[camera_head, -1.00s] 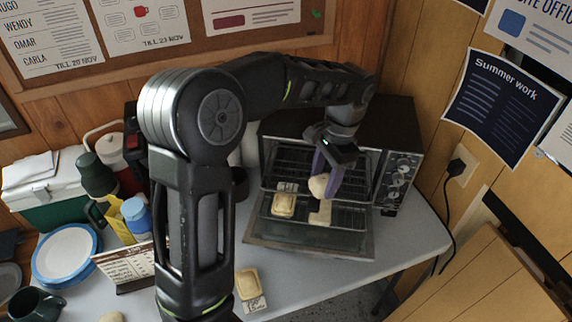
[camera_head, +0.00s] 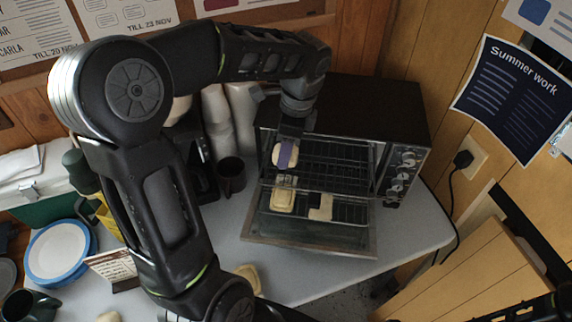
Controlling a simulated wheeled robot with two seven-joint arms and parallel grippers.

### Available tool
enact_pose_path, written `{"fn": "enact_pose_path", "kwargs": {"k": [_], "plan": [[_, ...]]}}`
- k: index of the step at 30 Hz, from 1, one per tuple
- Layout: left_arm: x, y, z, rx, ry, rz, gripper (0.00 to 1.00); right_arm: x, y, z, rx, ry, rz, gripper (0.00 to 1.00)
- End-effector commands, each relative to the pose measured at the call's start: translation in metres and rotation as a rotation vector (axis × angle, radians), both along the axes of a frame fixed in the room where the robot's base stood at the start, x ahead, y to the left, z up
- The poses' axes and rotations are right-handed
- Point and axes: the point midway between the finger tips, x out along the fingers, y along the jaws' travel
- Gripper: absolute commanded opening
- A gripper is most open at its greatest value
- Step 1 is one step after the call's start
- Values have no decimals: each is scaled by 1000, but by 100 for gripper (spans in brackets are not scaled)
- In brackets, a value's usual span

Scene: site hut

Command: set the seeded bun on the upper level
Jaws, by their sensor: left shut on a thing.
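Seeds cannot be made out. The gripper is shut on the bun at the left end of the upper rack (camera_head: 335,151) of the open toaster oven (camera_head: 375,107). Whether the bun touches the rack cannot be told. The lower rack (camera_head: 349,212) is pulled forward below, with a square pale bread piece (camera_head: 283,201) and an L-shaped pale piece (camera_head: 320,208) on it.
The oven door (camera_head: 310,238) hangs open at the front. A blue-rimmed plate (camera_head: 58,252) lies on the table at left. The upper rack's middle and right are clear.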

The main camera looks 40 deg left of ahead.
Motion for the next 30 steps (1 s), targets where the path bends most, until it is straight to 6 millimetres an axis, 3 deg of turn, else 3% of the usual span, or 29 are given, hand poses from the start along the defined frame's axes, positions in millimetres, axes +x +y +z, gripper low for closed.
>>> {"fn": "enact_pose_path", "kwargs": {"k": [4, 14, 24, 30], "plan": [[0, 0, -20, 0, 2, 0, 10, 0, 0, 3, -1, 1, -1, 36], [0, 0, -24, 1, -1, 1, 10, 0, 0, 3, -1, 1, -1, 36], [0, 0, -60, -1, 2, 1, 10, -1, 0, 7, -3, 3, -1, 36], [0, 0, -61, 0, -1, 1, 10, -1, 0, 7, -3, 3, -1, 36]]}}
